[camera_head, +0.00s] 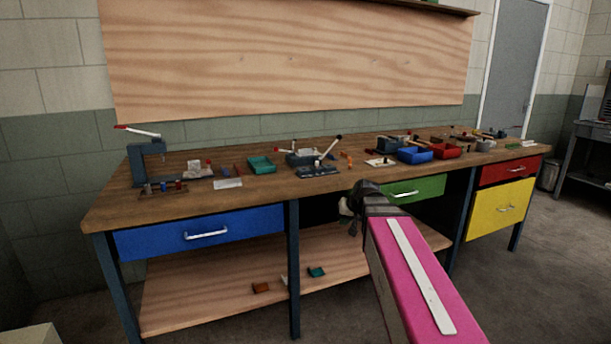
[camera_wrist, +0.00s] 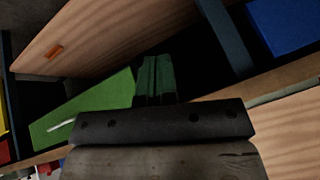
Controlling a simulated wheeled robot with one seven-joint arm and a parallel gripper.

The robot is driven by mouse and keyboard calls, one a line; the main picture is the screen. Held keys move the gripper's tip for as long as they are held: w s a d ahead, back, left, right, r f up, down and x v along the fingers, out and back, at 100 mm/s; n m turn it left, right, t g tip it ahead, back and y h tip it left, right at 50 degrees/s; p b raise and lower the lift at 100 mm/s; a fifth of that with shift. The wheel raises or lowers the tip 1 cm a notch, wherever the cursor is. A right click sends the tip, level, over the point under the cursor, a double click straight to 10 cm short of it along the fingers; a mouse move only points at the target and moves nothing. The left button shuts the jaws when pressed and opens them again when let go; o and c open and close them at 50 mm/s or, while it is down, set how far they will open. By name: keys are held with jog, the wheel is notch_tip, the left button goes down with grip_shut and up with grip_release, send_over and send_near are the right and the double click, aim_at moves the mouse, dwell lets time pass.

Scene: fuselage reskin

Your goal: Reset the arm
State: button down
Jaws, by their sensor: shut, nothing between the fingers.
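My arm reaches in from the bottom right of the head view, with a pink link. My gripper (camera_head: 348,208) is in front of the workbench (camera_head: 240,192), just left of the green drawer (camera_head: 415,190) in the picture. In the wrist view my gripper (camera_wrist: 155,78) shows as two dark green fingers lying together. It is shut with nothing held. The green drawer front (camera_wrist: 90,108) lies beyond and to the left of the fingers there. The tips are partly hidden in the head view.
The benchtop holds a teal bin (camera_head: 262,165), a blue bin (camera_head: 414,155), a red bin (camera_head: 446,151) and a press (camera_head: 146,160). A blue drawer (camera_head: 200,232) and yellow drawer (camera_head: 500,208) flank the bench. Small blocks lie on the lower shelf (camera_head: 200,290).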

jog(key=s+d+f+g+h, duration=0.2)
jog(key=s+f, duration=0.6)
jog(key=f, duration=0.3)
jog(key=s+d+f+m+g+h, duration=0.1)
jog(key=s+d+f+g, duration=0.2)
jog(key=s+f, duration=0.5)
notch_tip(320, 180, down, 3)
jog(key=shift+s+r+g+h, duration=0.1)
jog(key=shift+s+g+h, duration=0.2)
jog(key=shift+s+h, duration=0.1)
